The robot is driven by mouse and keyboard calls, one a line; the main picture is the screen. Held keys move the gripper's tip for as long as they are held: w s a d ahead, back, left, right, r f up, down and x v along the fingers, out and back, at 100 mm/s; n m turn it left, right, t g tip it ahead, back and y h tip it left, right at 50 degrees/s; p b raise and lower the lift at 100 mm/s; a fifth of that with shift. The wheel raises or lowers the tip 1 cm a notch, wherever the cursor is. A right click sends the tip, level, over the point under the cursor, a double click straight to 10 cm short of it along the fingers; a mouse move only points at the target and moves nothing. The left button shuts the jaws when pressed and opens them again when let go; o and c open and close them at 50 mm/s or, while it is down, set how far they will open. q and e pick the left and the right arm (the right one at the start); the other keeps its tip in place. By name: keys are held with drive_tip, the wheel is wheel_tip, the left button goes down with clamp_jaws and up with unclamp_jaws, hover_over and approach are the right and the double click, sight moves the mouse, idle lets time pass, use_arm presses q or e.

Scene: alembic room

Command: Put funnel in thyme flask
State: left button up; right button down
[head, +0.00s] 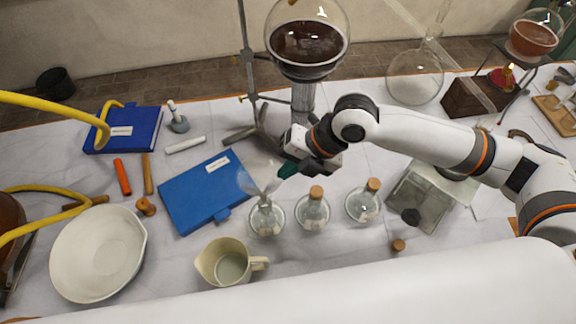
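A clear glass funnel (260,178) is upright over the leftmost of three small glass flasks (267,218), its stem at that flask's mouth. I cannot tell how far the stem is inside the neck. This flask has no cork. The middle flask (313,212) and the right flask (363,203) have corks. No label is readable, so I cannot tell which holds thyme. My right gripper (287,171) reaches in from the right, its dark green fingertips at the funnel's right side, seemingly closed on its rim. My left gripper is not in view.
A loose cork (398,245) lies right of the flasks. A beige jug (226,264) stands in front and a blue book (205,190) lies to the left. A metal stand (250,70) and a large round flask (307,45) rise behind. A glass box (420,196) is at right.

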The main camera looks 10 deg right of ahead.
sight(262, 188)
drive_tip(key=shift+f, duration=0.1)
idle(0.3)
drive_tip(key=shift+f+b, duration=0.85)
drive_tip(key=shift+f, duration=0.6)
drive_tip(key=shift+f+b, duration=0.7)
drive_tip(key=shift+f, duration=0.45)
idle(0.8)
drive_tip(key=shift+f+b, duration=0.45)
drive_tip(key=shift+f, duration=0.7)
idle(2.4)
drive_tip(key=c, duration=1.6)
unclamp_jaws()
drive_tip(key=shift+o, duration=0.2)
